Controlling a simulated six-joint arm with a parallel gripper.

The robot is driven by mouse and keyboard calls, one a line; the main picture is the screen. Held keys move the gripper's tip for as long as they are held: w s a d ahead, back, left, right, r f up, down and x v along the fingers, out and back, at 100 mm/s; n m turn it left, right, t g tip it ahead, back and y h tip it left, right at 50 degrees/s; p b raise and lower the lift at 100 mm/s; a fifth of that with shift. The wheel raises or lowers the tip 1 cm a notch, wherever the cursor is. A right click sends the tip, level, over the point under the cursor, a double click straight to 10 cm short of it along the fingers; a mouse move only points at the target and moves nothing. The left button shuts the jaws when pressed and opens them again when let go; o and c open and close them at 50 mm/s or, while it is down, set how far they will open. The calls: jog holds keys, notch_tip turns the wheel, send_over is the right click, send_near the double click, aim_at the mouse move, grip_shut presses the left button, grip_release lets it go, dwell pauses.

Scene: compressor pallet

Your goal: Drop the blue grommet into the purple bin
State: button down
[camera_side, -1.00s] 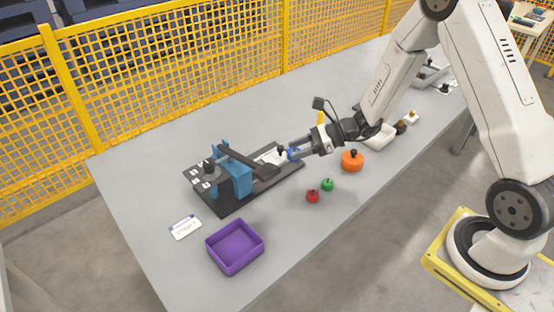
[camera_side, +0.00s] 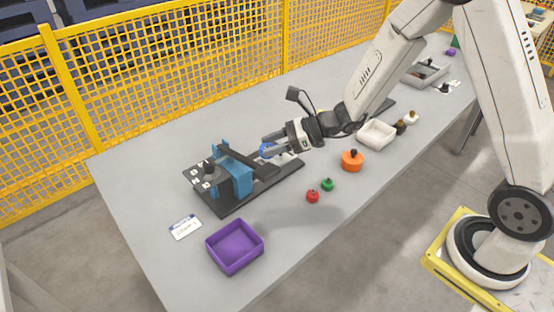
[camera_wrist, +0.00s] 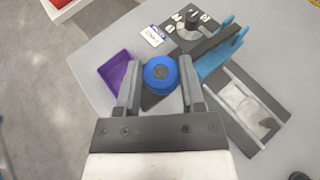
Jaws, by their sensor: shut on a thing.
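The blue grommet (camera_wrist: 160,75) is round with a dark centre and sits between my gripper's two fingers in the wrist view. My gripper (camera_side: 268,147) is shut on it in the side view, where the grommet (camera_side: 265,151) is partly hidden by the fingers. The gripper holds it over the dark fixture base. The purple bin (camera_side: 232,268) is a shallow square box at the table's front left, and looks empty. In the wrist view the purple bin (camera_wrist: 130,73) is to the left of the grommet, partly hidden by the left finger.
A dark fixture (camera_side: 264,188) with a blue bracket (camera_side: 237,178) stands between gripper and bin. A label card (camera_side: 185,228) lies left of it. Red (camera_side: 312,196), green (camera_side: 327,185) and orange (camera_side: 352,162) parts and a white tray (camera_side: 377,134) are to the right. Yellow fencing runs behind.

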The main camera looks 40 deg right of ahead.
jog(key=s+a, duration=0.4)
jog(key=a, duration=0.8)
jog(key=shift+w+a+f, duration=0.1)
jog(key=shift+a+f, duration=0.05)
jog(key=shift+f, duration=1.2)
jog(key=shift+a+f, duration=0.1)
jog(key=shift+f, duration=1.2)
jog(key=shift+f, duration=0.1)
jog(key=shift+f, duration=2.95)
jog(key=shift+c, duration=0.6)
grip_release()
